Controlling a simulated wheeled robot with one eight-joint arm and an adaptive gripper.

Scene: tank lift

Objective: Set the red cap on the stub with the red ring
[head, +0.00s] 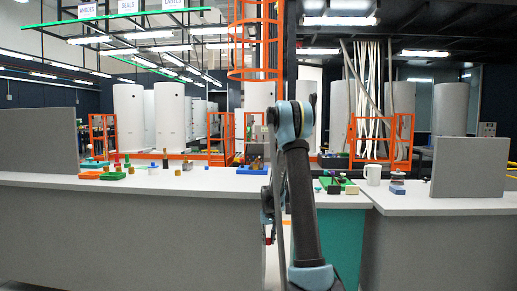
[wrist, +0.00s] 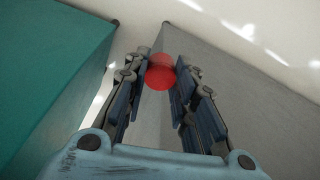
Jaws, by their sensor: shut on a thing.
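In the wrist view, my gripper (wrist: 161,68) is shut on the red cap (wrist: 160,77), which shows as a rounded red shape between the two fingertips. In the head view my gripper is low beside my arm link and mostly hidden. The cap cannot be made out clearly there. A small red upright thing (head: 117,160) stands among the items on the left counter. It is too small to tell whether it is the stub with the red ring.
The left grey counter (head: 215,183) holds several small parts and a green tray (head: 113,176). The right counter (head: 430,205) holds a white mug (head: 373,175). A teal panel (wrist: 45,65) and a grey panel (wrist: 235,85) flank my gripper in the wrist view.

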